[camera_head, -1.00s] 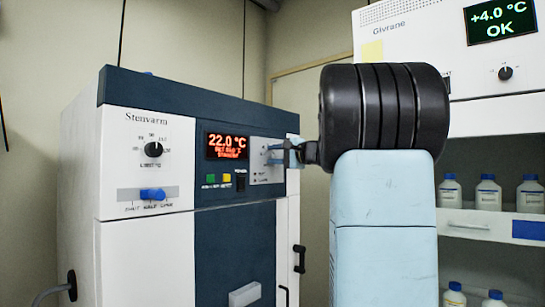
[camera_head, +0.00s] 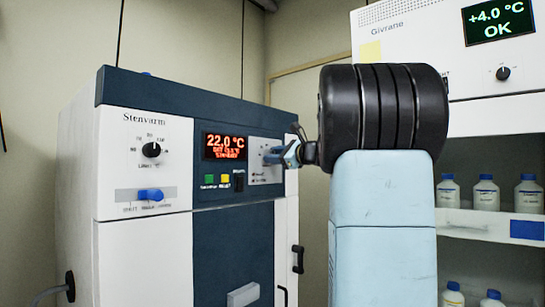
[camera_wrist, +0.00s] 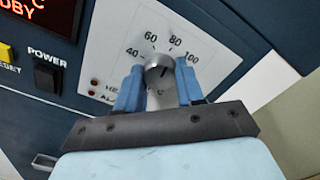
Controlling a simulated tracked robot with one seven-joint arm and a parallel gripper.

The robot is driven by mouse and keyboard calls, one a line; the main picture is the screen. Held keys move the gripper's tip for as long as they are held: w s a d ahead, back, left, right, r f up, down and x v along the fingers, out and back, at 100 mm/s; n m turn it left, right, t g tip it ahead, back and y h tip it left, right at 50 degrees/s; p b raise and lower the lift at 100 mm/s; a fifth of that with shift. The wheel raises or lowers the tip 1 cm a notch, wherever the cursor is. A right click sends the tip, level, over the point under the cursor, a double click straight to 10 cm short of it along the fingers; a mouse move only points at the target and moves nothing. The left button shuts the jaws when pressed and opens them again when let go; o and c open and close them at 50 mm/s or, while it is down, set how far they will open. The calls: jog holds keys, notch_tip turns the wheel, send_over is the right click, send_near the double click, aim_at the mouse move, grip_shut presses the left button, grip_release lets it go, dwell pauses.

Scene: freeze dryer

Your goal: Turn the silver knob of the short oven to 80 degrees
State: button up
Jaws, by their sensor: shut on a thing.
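The silver knob (camera_wrist: 159,73) sits on a pale dial plate marked 40, 60, 80 and 100 in the wrist view. My gripper (camera_wrist: 158,70) is shut on it, with one blue finger on each side. A dark line shows on the knob's face, but I cannot tell exactly which mark it points to. In the head view my gripper (camera_head: 277,155) reaches the right part of the control panel on the oven (camera_head: 146,260) labelled Stenvarm. The knob is hidden there by the fingers. The oven's red display (camera_head: 225,146) reads 22.0 °C, with smaller lines too blurred to read.
The panel also has a black knob (camera_head: 151,149), a blue slider (camera_head: 150,195), and green and yellow buttons (camera_head: 225,180). A taller unit (camera_head: 465,70) labelled Givrane, with bottles (camera_head: 486,194) on shelves, stands at the right.

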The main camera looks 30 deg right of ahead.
jog(key=shift+w+f+m, duration=0.1)
jog(key=shift+f+m, duration=0.25)
jog(key=shift+m, duration=0.25)
jog(key=o, duration=0.8)
jog(key=shift+o, duration=1.2)
jog(key=shift+r, duration=0.15)
jog(key=shift+r, duration=0.1)
jog(key=v, duration=1.3)
jog(key=shift+s, duration=0.4)
